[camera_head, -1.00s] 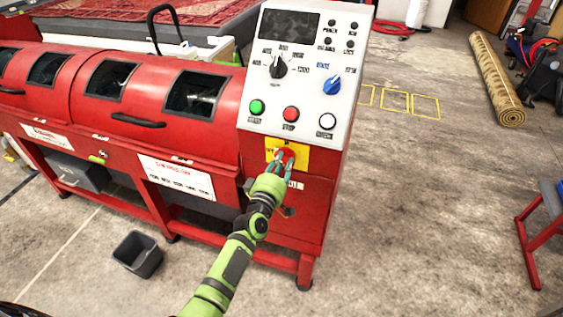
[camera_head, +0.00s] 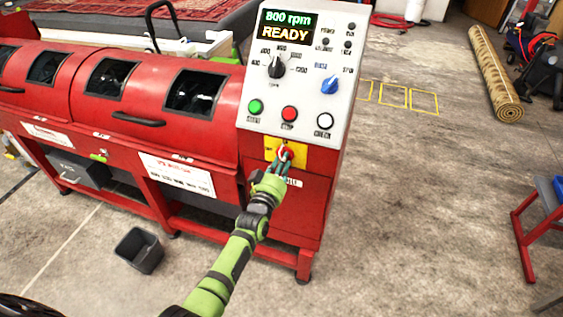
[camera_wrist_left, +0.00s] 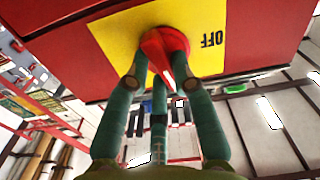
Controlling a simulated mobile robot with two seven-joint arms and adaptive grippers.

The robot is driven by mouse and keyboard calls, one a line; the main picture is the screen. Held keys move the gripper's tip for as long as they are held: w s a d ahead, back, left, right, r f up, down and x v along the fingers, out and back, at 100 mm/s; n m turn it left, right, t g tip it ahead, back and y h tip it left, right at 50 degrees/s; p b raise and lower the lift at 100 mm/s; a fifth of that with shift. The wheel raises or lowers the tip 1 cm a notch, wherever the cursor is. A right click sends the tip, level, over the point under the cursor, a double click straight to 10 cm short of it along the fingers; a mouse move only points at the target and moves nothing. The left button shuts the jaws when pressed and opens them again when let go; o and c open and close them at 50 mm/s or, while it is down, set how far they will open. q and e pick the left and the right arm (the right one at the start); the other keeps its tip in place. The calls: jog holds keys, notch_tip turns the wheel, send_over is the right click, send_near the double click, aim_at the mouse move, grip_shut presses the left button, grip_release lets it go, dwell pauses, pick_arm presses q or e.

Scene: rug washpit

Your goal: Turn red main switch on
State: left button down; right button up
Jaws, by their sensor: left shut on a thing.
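The red main switch (camera_head: 287,152) sits on a yellow plate (camera_head: 300,158) on the red machine's front, below the white control panel (camera_head: 328,60). In the left wrist view the red switch knob (camera_wrist_left: 168,45) shows on the yellow plate (camera_wrist_left: 118,38), with the word OFF beside it. My left gripper (camera_head: 283,160) has its green fingers closed around the switch; they also show in the left wrist view (camera_wrist_left: 160,75). My right gripper is not in view.
Green (camera_head: 256,107), red (camera_head: 289,113) and white (camera_head: 325,120) buttons and a blue knob (camera_head: 330,85) sit above the switch. A dark bin (camera_head: 138,250) stands on the floor at left. The floor to the right is clear up to a red stand (camera_head: 525,235).

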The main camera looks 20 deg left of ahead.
pick_arm(q)
jog(key=shift+m, duration=1.1)
jog(key=c, duration=1)
grip_release()
jog(key=shift+c, duration=0.2)
jog(key=shift+f, duration=0.1)
jog(key=s, duration=1.2)
jog(key=shift+a, duration=0.2)
